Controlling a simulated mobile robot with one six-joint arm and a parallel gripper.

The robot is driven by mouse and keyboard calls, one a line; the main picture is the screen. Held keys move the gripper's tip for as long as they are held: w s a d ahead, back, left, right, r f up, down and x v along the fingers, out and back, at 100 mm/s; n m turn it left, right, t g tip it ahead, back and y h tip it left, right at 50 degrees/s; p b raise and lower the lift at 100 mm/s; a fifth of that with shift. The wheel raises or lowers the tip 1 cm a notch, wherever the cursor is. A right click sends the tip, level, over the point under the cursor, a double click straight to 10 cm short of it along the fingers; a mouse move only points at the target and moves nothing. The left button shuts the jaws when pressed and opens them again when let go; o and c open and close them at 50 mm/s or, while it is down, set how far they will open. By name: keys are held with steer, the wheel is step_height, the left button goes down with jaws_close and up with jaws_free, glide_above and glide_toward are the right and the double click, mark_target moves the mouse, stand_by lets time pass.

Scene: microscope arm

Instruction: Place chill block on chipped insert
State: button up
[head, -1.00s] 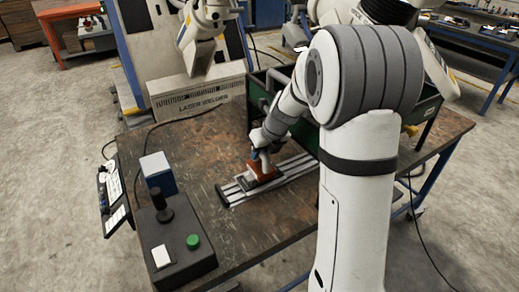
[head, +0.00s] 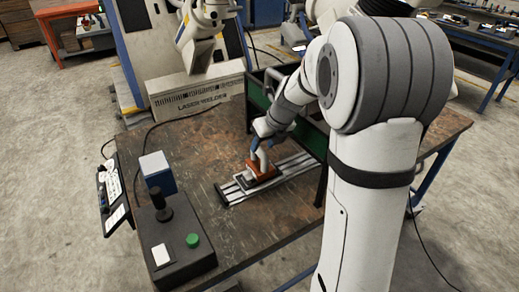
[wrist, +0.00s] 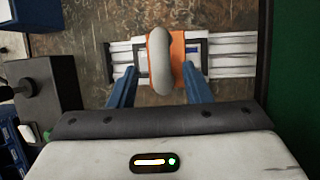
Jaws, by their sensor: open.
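The copper-orange block, which I take for the chill block (head: 261,170), sits on the slotted rail fixture (head: 291,165) on the bench. In the wrist view the orange block (wrist: 178,48) carries a grey rounded handle (wrist: 161,62). A dark-framed pale plate (head: 240,182) lies at its left end on the rail; I cannot make out the chipped insert, which may be under the block. My gripper (head: 262,153) is just above the block. In the wrist view its blue fingers (wrist: 159,72) are open, one on each side of the handle, with gaps.
A control box (head: 182,245) with a joystick and green button stands at the bench's front left, with a blue-and-white box (head: 157,172) behind it. The bench between control box and rail is clear.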

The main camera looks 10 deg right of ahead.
steer(key=v, duration=0.7)
steer(key=s+a+f+n+h, duration=0.1)
steer(key=s+n, duration=1.1)
steer(key=n, duration=0.4)
steer(key=s+a+n+g+h, duration=0.1)
steer(key=s+a+n, duration=0.1)
steer(key=s+n, duration=1)
steer(key=shift+s+f+n+h, duration=0.35)
steer(key=shift+f+n+h, duration=0.05)
steer(key=shift+n, duration=1.9)
